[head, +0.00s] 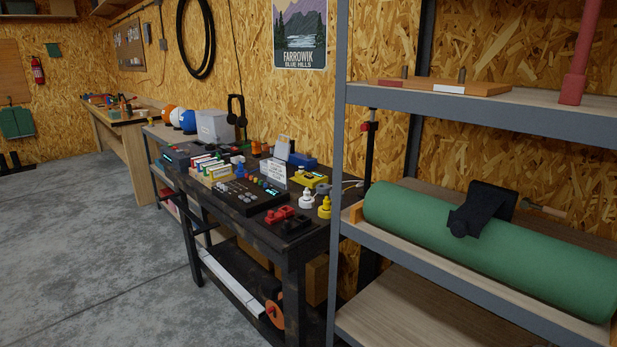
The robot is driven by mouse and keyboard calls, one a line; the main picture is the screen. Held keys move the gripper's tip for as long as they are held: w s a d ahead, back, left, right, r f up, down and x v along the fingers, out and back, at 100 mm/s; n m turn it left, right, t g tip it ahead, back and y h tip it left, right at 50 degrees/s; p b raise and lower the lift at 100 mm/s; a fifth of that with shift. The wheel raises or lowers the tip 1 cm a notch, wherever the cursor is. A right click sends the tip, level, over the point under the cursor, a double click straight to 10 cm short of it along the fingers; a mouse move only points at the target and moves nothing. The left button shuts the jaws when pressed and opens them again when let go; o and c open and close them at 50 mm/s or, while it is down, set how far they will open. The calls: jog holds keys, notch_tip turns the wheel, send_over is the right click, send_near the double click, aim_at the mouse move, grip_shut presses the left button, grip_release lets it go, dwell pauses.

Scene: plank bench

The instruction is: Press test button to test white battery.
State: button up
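The dark plank bench (212,196) stands in the middle of the head view, crowded with small items. A black panel (238,193) with rows of small knobs and a lit display lies on it. A yellow device (309,180) sits further right, with a small lit display close by. White pieces with yellow parts (306,201) stand near the right end. I cannot tell at this size which item is the white battery or which part is the test button. My gripper is not visible.
A grey metal shelf rack (480,118) fills the right side, holding a green roll (400,209) with a black object (482,207) on it. White and coloured upright items (209,168) crowd the bench's left part. The concrete floor (95,255) at left is clear.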

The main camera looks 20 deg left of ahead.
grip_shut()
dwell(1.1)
